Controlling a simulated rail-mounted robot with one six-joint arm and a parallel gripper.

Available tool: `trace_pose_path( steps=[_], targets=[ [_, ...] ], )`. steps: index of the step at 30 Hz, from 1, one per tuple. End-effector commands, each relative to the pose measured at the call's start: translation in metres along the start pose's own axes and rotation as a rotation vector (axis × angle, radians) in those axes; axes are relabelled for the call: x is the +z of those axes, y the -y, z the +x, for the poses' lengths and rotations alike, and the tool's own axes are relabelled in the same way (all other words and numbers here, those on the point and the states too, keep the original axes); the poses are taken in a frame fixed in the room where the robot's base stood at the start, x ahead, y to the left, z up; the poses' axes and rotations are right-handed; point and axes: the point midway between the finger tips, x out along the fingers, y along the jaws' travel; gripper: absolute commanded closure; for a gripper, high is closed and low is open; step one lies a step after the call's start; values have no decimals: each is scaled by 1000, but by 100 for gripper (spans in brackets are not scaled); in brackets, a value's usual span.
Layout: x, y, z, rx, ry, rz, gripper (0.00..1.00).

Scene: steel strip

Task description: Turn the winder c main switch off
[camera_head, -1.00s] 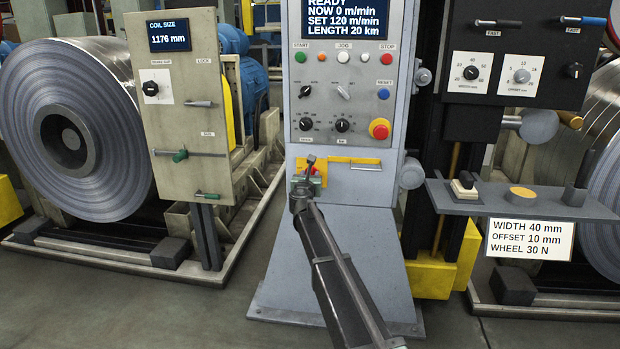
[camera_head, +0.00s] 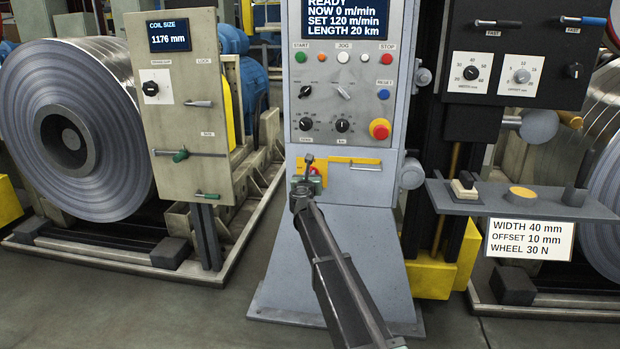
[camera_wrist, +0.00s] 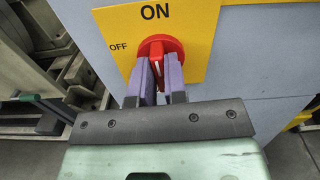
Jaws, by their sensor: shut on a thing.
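The main switch is a red rotary knob (camera_wrist: 160,50) on a yellow plate (camera_wrist: 195,30) marked ON at the top and OFF at the left. In the wrist view its grip, with a white line, stands nearly upright, with its upper end toward ON. My gripper (camera_wrist: 161,78) has its two purple fingers on either side of the grip, shut on it. In the head view my gripper (camera_head: 306,180) is at the yellow plate low on the grey console and hides most of the knob; a little red shows.
A yellow-backed handle (camera_head: 354,162) sits just right of the switch. Above are the console's knobs and a red emergency button (camera_head: 380,129). A beige coil panel (camera_head: 185,110) stands to the left, and a shelf (camera_head: 530,203) juts out to the right.

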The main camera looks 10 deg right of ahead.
Motion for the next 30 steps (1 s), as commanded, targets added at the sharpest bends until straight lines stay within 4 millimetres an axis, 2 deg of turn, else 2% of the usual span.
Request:
trace_pose_path(
  steps=[8,30],
  targets=[
    [0,-1,0,0,0,-193,100],
    [-2,-4,-1,0,0,-893,100]
  ],
)
